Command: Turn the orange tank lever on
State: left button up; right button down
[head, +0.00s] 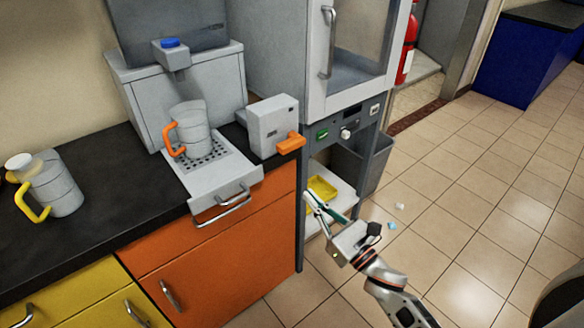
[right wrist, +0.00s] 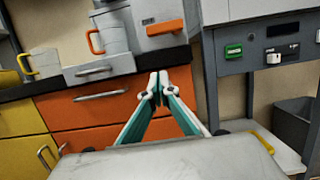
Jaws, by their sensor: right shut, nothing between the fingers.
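The orange lever (head: 290,143) sticks out from the front right of a small grey box (head: 270,122) on the black counter. The lever also shows at the top of the right wrist view (right wrist: 165,27). My right gripper (head: 309,197) is below and slightly right of the lever in the head view, apart from it, in front of the cabinet. Its fingertips meet in the right wrist view (right wrist: 158,87), with nothing between them. My left gripper is not in view.
A grey jug (head: 192,128) with an orange handle stands on a drip tray (head: 207,181) left of the box. A yellow-handled jug (head: 58,184) stands far left. A grey cabinet (head: 352,60) stands right of the counter. Orange drawers (head: 225,268) lie below. The tiled floor at right is mostly free.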

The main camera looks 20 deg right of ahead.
aim_at(287, 141)
jog(key=p+x, duration=0.1)
jog(key=x, duration=0.9)
jog(key=shift+r, duration=0.1)
pick_arm(q)
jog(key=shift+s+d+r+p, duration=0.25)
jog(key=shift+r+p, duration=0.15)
jog(key=shift+p, duration=0.1)
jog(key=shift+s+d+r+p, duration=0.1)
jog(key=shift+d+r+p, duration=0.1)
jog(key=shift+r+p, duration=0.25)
pick_arm(e)
notch_tip(287, 141, up, 4)
jog(key=shift+f, duration=0.15)
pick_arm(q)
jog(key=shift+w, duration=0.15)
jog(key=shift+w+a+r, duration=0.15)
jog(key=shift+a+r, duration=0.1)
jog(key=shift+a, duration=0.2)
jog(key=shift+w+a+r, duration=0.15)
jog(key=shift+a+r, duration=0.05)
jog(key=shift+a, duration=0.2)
pick_arm(e)
jog(key=shift+r+m, duration=0.2)
jog(key=shift+m, duration=0.3)
